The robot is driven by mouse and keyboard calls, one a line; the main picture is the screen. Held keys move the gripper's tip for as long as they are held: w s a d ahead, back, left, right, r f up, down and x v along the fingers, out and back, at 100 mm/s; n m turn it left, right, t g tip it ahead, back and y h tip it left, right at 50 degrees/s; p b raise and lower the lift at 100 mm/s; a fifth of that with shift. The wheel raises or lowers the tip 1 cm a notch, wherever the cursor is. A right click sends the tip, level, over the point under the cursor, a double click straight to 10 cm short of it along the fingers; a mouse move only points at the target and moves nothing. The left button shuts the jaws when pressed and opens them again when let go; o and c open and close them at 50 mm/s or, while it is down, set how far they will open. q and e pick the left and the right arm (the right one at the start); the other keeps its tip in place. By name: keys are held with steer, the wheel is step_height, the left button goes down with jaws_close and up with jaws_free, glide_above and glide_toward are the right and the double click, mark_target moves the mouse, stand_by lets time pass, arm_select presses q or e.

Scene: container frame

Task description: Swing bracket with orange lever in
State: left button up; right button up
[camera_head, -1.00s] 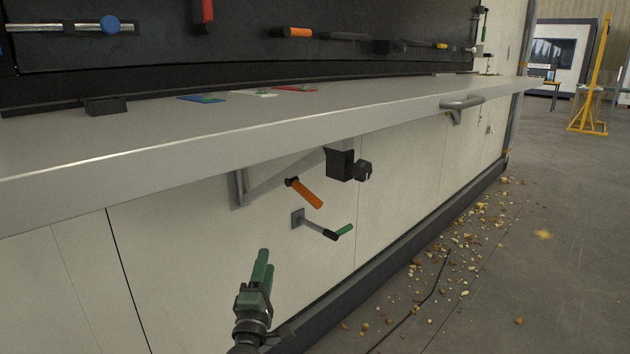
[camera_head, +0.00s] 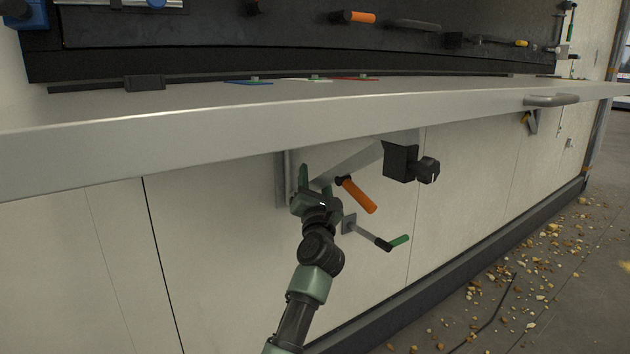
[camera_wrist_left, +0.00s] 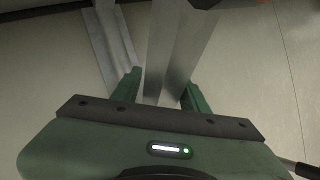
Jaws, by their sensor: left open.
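The bracket is a grey metal strut (camera_head: 357,160) slanting under the long shelf, from an upright grey wall plate (camera_head: 283,180). Its orange lever (camera_head: 358,196) sticks out near the strut's lower end, pointing down and right. My left gripper (camera_head: 315,178) is open at the lower end of the strut, just left of the lever. In the left wrist view the gripper (camera_wrist_left: 160,92) has its fingers on either side of the grey strut (camera_wrist_left: 175,50). I cannot tell whether they touch it. The lever does not show there. My right gripper is not in view.
The shelf (camera_head: 240,125) runs just above the gripper. A black block (camera_head: 400,163) hangs under it to the right. A green-tipped handle (camera_head: 398,242) juts from the wall below the lever. Rubble (camera_head: 525,285) lies on the floor at right. The wall left of my arm is clear.

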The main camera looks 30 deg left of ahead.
arm_select(q)
steer(key=shift+w+a, duration=0.1)
steer(key=shift+w, duration=0.05)
jaws_close()
stand_by(1.4)
